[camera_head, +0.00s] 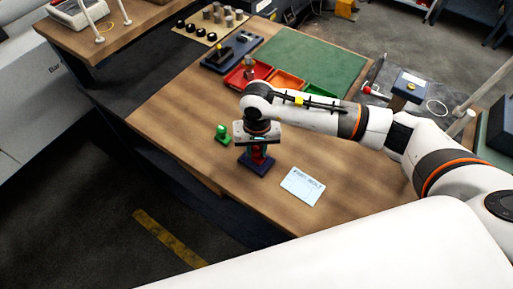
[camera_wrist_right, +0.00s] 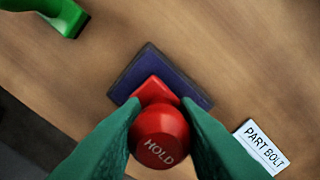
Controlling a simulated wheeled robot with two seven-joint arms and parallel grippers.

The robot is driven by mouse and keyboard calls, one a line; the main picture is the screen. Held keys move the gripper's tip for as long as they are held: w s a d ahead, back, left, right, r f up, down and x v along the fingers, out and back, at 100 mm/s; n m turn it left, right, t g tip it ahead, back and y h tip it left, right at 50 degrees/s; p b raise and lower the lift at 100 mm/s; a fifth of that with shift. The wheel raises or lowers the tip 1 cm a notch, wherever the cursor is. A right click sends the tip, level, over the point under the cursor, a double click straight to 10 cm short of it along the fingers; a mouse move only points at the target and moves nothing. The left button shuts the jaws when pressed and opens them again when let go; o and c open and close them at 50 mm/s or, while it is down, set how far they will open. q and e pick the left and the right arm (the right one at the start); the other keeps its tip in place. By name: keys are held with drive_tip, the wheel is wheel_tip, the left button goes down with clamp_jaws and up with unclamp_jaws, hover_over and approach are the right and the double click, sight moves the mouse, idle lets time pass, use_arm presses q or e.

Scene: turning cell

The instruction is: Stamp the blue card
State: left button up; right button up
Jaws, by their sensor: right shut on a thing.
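The light blue card (camera_head: 303,186), printed PART BOLT, lies flat on the bench; it also shows at the lower right of the right wrist view (camera_wrist_right: 262,148). A red stamp (camera_wrist_right: 160,135) with HOLD on its round knob is between the green fingers of my right gripper (camera_head: 258,150), which is shut on it. The stamp is over the dark blue pad (camera_head: 259,171), left of the card; I cannot tell whether they touch. A green stamp (camera_head: 222,134) stands left of the pad. My left gripper is not in view.
Red (camera_head: 242,76), orange (camera_head: 286,80) and green (camera_head: 321,91) trays sit behind my right arm, near a green mat (camera_head: 315,60). The bench's front edge runs close to the pad and card. Bare wood surrounds the card.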

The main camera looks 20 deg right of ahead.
drive_tip(key=shift+s+f+b, duration=0.15)
drive_tip(key=shift+f+b, duration=0.05)
drive_tip(key=shift+b, duration=0.25)
idle(1.6)
drive_tip(key=shift+r, duration=0.1)
wheel_tip(320, 180, up, 2)
drive_tip(key=shift+p, duration=0.45)
drive_tip(key=shift+r+p, duration=0.75)
drive_tip(key=shift+r, duration=1.8)
